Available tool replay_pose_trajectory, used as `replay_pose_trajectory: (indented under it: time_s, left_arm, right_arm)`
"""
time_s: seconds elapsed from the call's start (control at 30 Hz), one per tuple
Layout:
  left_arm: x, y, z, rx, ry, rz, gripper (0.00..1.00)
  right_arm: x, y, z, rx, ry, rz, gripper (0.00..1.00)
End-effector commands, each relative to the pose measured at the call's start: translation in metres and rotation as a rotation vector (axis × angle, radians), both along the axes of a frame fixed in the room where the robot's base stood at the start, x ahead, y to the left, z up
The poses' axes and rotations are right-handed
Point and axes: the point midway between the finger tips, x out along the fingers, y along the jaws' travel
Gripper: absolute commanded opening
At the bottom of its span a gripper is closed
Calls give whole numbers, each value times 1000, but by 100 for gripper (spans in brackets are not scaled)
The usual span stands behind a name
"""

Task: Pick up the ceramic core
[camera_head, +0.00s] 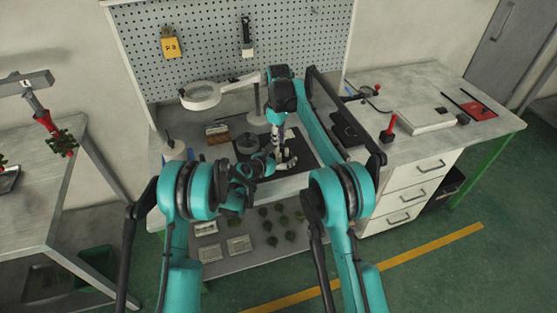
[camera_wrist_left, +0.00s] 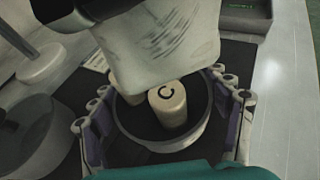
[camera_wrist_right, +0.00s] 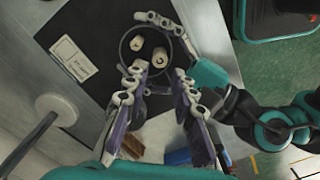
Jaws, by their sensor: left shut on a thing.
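A cream ceramic core (camera_wrist_left: 167,107) with a black letter C on its top stands in a round dark dish (camera_wrist_left: 190,141) in the left wrist view. The right wrist view shows two cream pieces in the dish, one of them the nearer piece (camera_wrist_right: 158,57). My left gripper (camera_wrist_left: 165,115) has its fingers on both outer sides of the dish; the core between them stands apart from the fingers. My right gripper (camera_wrist_right: 160,75) is open beside the dish. A pale block (camera_wrist_left: 165,45) hides part of the dish in the left wrist view; I cannot tell what it is.
The dish is over a dark mat (camera_head: 300,148). A grey bowl (camera_head: 247,143), a lamp base (camera_wrist_right: 55,110) and a wooden block (camera_head: 216,131) are nearby. A white label card (camera_wrist_right: 72,60) lies on the mat. A red-handled tool (camera_head: 388,127) stands on the right bench.

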Motion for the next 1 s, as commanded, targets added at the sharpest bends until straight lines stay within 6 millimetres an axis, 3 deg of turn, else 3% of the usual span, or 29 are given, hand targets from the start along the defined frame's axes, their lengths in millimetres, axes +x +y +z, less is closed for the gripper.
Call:
replay_pose_trajectory:
  time_s: [0.4,0.67,0.7,0.8,1.0]
  left_arm:
    - [-1,-2,-1,1,1,-4,15]
    - [-1,-2,-1,1,1,-4,15]
    - [-1,-2,-1,1,1,-4,15]
    - [-1,-2,-1,1,1,-4,15]
    - [-1,-2,-1,1,1,-5,15]
  right_arm:
    - [0,0,-54,0,1,1,25]
    - [0,0,-58,0,1,1,25]
    - [0,0,-58,0,1,1,23]
    - [0,0,-58,1,0,1,0]
    - [0,0,-58,1,0,1,0]
